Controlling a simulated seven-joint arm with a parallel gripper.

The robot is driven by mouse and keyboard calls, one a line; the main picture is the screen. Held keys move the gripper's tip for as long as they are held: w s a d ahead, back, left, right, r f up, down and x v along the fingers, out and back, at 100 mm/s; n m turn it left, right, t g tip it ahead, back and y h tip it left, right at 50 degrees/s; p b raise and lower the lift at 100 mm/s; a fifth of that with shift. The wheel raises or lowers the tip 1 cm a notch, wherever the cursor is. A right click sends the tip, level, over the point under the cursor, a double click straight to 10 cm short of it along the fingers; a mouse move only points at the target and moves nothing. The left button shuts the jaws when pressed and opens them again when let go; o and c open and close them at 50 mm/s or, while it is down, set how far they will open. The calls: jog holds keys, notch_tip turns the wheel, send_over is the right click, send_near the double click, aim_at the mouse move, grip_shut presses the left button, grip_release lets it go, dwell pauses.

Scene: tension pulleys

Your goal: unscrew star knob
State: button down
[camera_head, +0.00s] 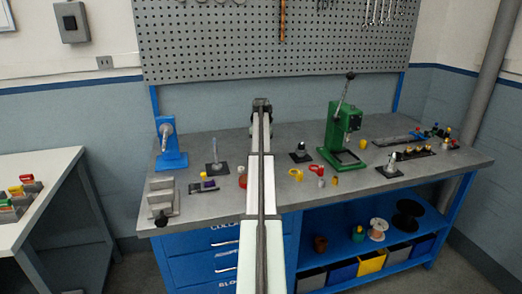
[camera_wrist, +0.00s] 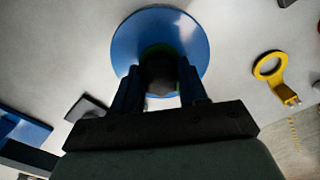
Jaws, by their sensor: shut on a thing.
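In the wrist view my gripper (camera_wrist: 161,80) has its two dark fingers on either side of a dark round knob (camera_wrist: 158,68), shut on it. The knob's shape is in shadow, so I cannot make out star lobes. Behind it is a round blue disc (camera_wrist: 140,27), with a thin green rim showing around the knob. In the head view my arm reaches over the middle of the bench, and its far end is near the back edge. The arm hides the gripped knob and the blue disc there.
The grey workbench (camera_head: 225,150) holds a blue stand (camera_head: 170,155) at left and a green press (camera_head: 340,130) at right. Small parts lie around the arm. In the wrist view a yellow ring-ended piece (camera_wrist: 279,84) lies to the right and a dark plate (camera_wrist: 86,107) to the left.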

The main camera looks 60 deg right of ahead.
jog(key=c, duration=0.5)
grip_release()
jog(key=m, duration=0.5)
jog(key=shift+m, duration=0.3)
jog(key=m, duration=0.5)
jog(key=shift+m, duration=0.4)
jog(key=m, duration=0.5)
jog(key=shift+m, duration=0.4)
jog(key=m, duration=0.5)
jog(key=shift+m, duration=0.4)
jog(key=shift+c, duration=0.3)
